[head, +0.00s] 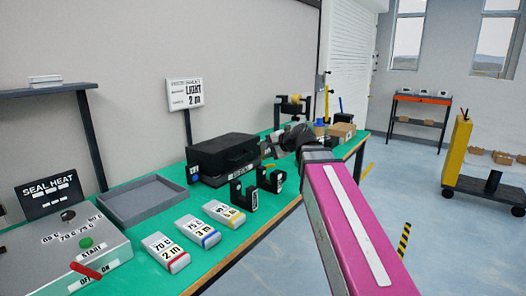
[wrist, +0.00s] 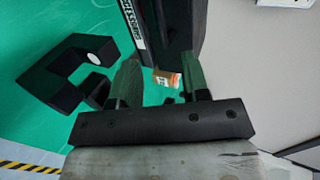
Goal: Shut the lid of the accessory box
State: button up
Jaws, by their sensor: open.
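The accessory box (head: 222,160) is a black box on the green table, left of my gripper in the head view. Its labelled side shows at the top of the wrist view (wrist: 187,25), partly cut off. An upper dark slab lies over its body, but I cannot tell how far the lid stands open. My gripper (head: 268,150) is near the box's right end in the head view. In the wrist view its two green-grey fingers (wrist: 162,84) are apart, with nothing visibly held. The box lies just beyond the fingers; contact is unclear.
Black U-shaped brackets (head: 243,192) stand in front of the box; one shows at left in the wrist view (wrist: 68,75). A grey tray (head: 150,204), label blocks (head: 166,254) and a control panel (head: 75,255) are at left. Cardboard boxes (head: 342,131) stand behind my gripper.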

jog(key=shift+w+a+r, duration=0.1)
jog(key=shift+w, duration=0.05)
grip_shut()
jog(key=w+a+r+n+g+h, duration=0.25)
jog(key=r+n, duration=0.25)
jog(key=n, duration=0.4)
jog(key=w+a+r+n+g+h, duration=0.25)
jog(key=r+n, duration=0.25)
jog(key=n, duration=0.4)
send_over(245, 155)
jog(key=a, duration=0.1)
notch_tip(245, 155, down, 9)
jog(key=shift+w+d+f+t, duration=0.1)
jog(key=shift+d+f+t, duration=0.1)
jog(key=shift+f, duration=0.35)
jog(key=shift+w+d+f+t, duration=0.1)
jog(key=shift+f+t, duration=0.1)
jog(key=shift+f, duration=0.35)
jog(key=shift+s+d+f, duration=0.1)
jog(key=shift+d+f, duration=0.05)
jog(key=shift+f, duration=0.55)
